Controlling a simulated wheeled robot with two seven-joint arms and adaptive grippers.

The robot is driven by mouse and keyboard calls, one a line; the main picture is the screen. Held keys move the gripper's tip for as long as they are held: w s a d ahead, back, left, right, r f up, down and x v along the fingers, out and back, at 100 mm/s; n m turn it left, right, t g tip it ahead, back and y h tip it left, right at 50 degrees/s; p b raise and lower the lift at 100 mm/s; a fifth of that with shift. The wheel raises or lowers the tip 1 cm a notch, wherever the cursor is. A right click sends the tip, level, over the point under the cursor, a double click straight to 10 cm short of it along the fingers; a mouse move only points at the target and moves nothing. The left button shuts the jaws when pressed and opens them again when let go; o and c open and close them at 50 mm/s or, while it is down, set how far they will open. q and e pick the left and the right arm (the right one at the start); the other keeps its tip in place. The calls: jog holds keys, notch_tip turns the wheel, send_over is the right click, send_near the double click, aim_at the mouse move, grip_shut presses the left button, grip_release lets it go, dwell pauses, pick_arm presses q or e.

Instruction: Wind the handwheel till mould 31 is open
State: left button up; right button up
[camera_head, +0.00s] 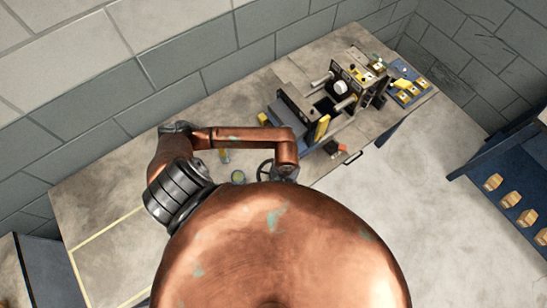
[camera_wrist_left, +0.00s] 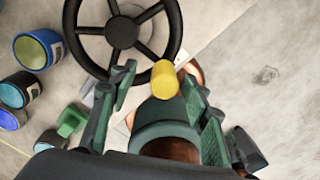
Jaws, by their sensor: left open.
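The handwheel (camera_wrist_left: 122,32) is a dark spoked wheel at the top of the left wrist view. In the head view its rim (camera_head: 264,171) shows partly beside my arm. A yellow cylindrical grip (camera_wrist_left: 164,80) stands near its lower right rim. My left gripper (camera_wrist_left: 163,98) is open, with one dark green finger on each side of the grip and gaps visible; contact is not seen. The mould machine (camera_head: 292,108), with dark plates and pale guide bars, stands on the bench beyond my arm. A gap shows between its plates; no number is legible. My right gripper is not in view.
Blue-rimmed pots (camera_wrist_left: 32,52) stand left of the wheel, with a small green block (camera_wrist_left: 71,121) nearby. A blue tray (camera_head: 424,84) with yellow pieces lies at the bench's far end. A blue rack (camera_head: 480,163) stands at right. The bench's left part is clear.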

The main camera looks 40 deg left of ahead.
pick_arm(q)
notch_tip(320, 180, up, 9)
jog(key=p, duration=0.6)
jog(key=shift+p, duration=0.4)
dwell(0.4)
